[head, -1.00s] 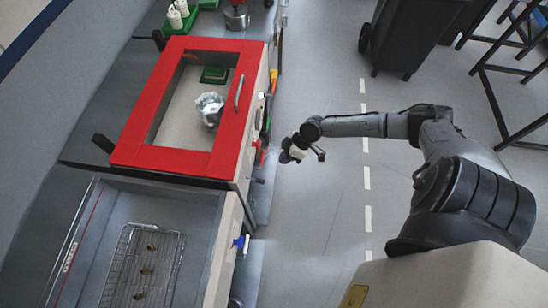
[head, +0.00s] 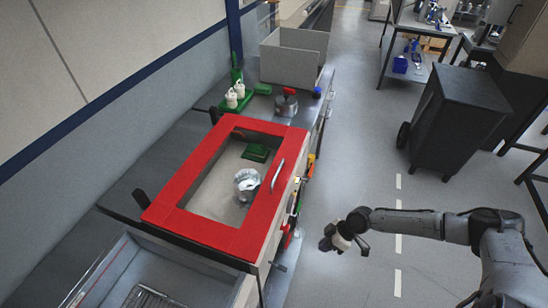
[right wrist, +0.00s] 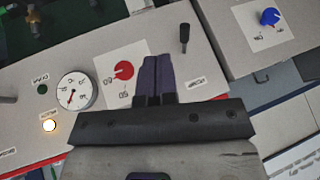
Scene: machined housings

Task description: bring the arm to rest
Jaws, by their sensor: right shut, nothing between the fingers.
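My right arm (head: 430,226) reaches in from the right in the head view, over the floor beside the bench. Its gripper (head: 328,243) hangs in the aisle, to the right of the red-framed cabinet (head: 175,192). In the right wrist view the two dark fingers (right wrist: 155,80) are together and hold nothing. Behind them in that view is a control panel with a red knob (right wrist: 124,70), a round gauge (right wrist: 76,91) and a lit lamp (right wrist: 49,126). I cannot tell the exact gap between fingers and panel. My left gripper is not in view.
A silver housing (head: 247,184) and a green block (head: 256,152) lie behind the cabinet's window. An open basin (head: 200,272) is in front. White bottles (head: 235,96) and a metal pot (head: 286,103) stand behind. A dark bin (head: 460,118) stands across the clear aisle.

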